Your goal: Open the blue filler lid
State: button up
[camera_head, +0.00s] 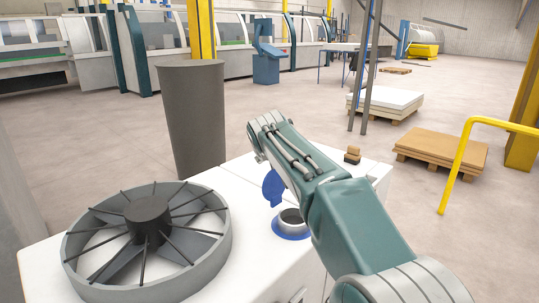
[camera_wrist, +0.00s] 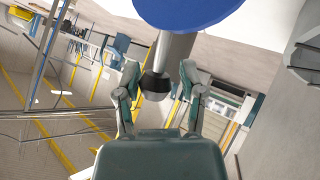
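The blue filler lid (camera_head: 273,187) stands tilted up, nearly upright, beside the grey filler neck (camera_head: 291,216) on the white machine top. A blue ring surrounds the neck's base, and its round mouth is uncovered. In the wrist view, a blue disc that looks like the lid (camera_wrist: 190,12) fills the top edge, beyond my fingertips. My gripper (camera_wrist: 160,75) has its two fingers spread apart. A grey cylinder with a dark end (camera_wrist: 156,84) shows between them in the picture; I cannot tell its depth or any contact. In the head view my arm hides the gripper.
A large round fan (camera_head: 148,240) takes up the left of the white machine top (camera_head: 255,250). A tall dark grey bin (camera_head: 194,115) stands behind it. Small brown blocks (camera_head: 352,155) sit at the machine's far right edge. A yellow rail (camera_head: 462,155) stands to the right.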

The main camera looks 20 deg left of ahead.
jog(key=shift+a, duration=0.1)
jog(key=shift+s+d+r, duration=0.25)
jog(key=shift+r, duration=0.15)
jog(key=v, duration=1)
jog(key=shift+s, duration=0.4)
jog(key=shift+r, duration=0.15)
